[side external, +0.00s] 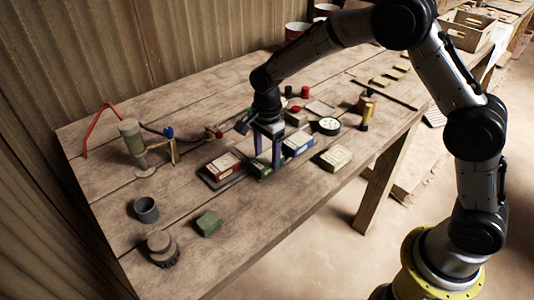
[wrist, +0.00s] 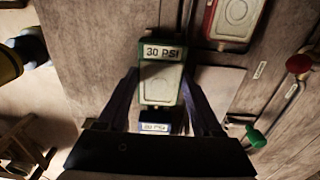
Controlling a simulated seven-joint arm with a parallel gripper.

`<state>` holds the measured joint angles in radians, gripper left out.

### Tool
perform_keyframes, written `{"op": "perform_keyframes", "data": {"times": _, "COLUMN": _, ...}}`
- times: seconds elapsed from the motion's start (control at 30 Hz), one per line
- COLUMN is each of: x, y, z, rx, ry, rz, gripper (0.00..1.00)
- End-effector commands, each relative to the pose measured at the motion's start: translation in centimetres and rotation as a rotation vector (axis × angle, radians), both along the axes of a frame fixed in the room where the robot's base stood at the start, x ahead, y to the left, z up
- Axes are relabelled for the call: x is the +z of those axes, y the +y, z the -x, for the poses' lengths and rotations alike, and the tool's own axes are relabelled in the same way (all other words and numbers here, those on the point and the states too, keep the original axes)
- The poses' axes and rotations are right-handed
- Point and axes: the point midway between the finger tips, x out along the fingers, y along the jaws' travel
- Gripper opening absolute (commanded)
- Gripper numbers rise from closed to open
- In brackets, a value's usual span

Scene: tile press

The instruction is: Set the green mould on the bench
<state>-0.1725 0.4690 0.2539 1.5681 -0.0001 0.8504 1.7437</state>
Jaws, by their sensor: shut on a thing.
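The green mould (wrist: 161,84) is a green-framed block with a pale face and a "30 PSI" label. My gripper (wrist: 160,75) is shut on it, one finger on each side. In the side view my gripper (side external: 267,160) points down over the bench (side external: 130,250), and the green mould (side external: 259,169) shows low between the fingers, partly hidden. I cannot tell whether its underside touches what is below. A red mould (side external: 223,164) is just left of it, and a blue mould (side external: 298,142) is just right.
A pale block (side external: 335,157) lies near the bench's front edge, with a round gauge (side external: 329,125) behind it. A dark green block (side external: 208,223), a grey cup (side external: 146,209) and a dark knobbed piece (side external: 162,248) stand at the left. Bare bench lies between these and the moulds.

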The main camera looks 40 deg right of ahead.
Motion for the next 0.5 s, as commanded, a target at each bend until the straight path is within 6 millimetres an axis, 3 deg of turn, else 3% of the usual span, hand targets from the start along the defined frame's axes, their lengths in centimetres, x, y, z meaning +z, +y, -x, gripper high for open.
{"op": "perform_keyframes", "data": {"times": 0.23, "x": -0.27, "y": 0.01, "z": -0.07, "rx": 0.000, "ry": -0.002, "rz": 0.000, "gripper": 0.00}}
{"op": "perform_keyframes", "data": {"times": 0.27, "x": -0.28, "y": 0.01, "z": -0.07, "rx": 0.000, "ry": -0.002, "rz": 0.000, "gripper": 0.69}}
{"op": "perform_keyframes", "data": {"times": 0.43, "x": -0.29, "y": 0.01, "z": -0.05, "rx": 0.000, "ry": -0.002, "rz": 0.000, "gripper": 0.99}}
{"op": "perform_keyframes", "data": {"times": 0.5, "x": -0.30, "y": 0.01, "z": -0.04, "rx": 0.000, "ry": -0.001, "rz": 0.000, "gripper": 1.00}}
